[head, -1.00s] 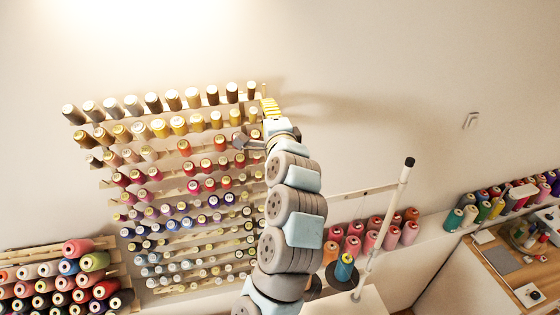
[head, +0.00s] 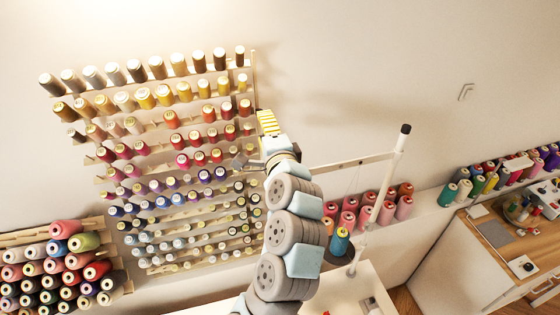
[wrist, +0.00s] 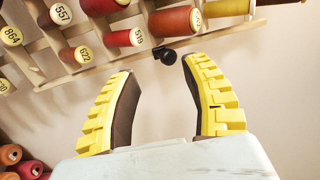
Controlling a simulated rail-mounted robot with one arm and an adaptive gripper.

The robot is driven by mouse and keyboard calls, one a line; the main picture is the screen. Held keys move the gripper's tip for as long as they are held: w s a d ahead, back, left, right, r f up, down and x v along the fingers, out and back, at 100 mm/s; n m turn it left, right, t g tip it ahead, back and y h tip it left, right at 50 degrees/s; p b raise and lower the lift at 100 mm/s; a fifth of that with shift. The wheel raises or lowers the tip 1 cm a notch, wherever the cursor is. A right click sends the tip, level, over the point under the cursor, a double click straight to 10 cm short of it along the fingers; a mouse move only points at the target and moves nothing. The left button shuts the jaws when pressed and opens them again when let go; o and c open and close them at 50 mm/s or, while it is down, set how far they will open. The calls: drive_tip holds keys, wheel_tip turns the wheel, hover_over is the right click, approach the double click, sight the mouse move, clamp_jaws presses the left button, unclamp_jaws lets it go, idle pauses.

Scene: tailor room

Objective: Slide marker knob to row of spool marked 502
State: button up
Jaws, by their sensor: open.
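A small black knob (wrist: 168,57), which looks like the marker knob, shows in the wrist view beside the lower right edge of the spool rack (wrist: 60,72). My gripper (wrist: 158,72) is open, with its two yellow fingers spread below the knob in the picture. The knob appears in the gap beyond the fingertips; I cannot tell the depth. No finger visibly touches it. In the head view my gripper (head: 266,122) is at the rack's right edge, near the upper middle rows. I cannot read a 502.
The wall rack of spools (head: 250,75) stands left of my gripper. The bare wall (head: 350,70) to its right is clear. A white thread stand (head: 387,180) rises at the right. More spools (head: 60,265) lie on a lower left rack.

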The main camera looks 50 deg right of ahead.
drive_tip(key=p+v, duration=0.3)
drive_tip(key=v, duration=0.3)
drive_tip(key=shift+s+a+r, duration=0.2)
drive_tip(key=shift+s, duration=0.15)
drive_tip(key=p, duration=0.3)
drive_tip(key=shift+s+a, duration=0.15)
drive_tip(key=shift+s, duration=0.05)
drive_tip(key=shift+s+p, duration=0.1)
drive_tip(key=shift+p, duration=0.4)
drive_tip(key=shift+p+v, duration=2.4)
drive_tip(key=shift+p, duration=1.15)
drive_tip(key=shift+f, duration=0.15)
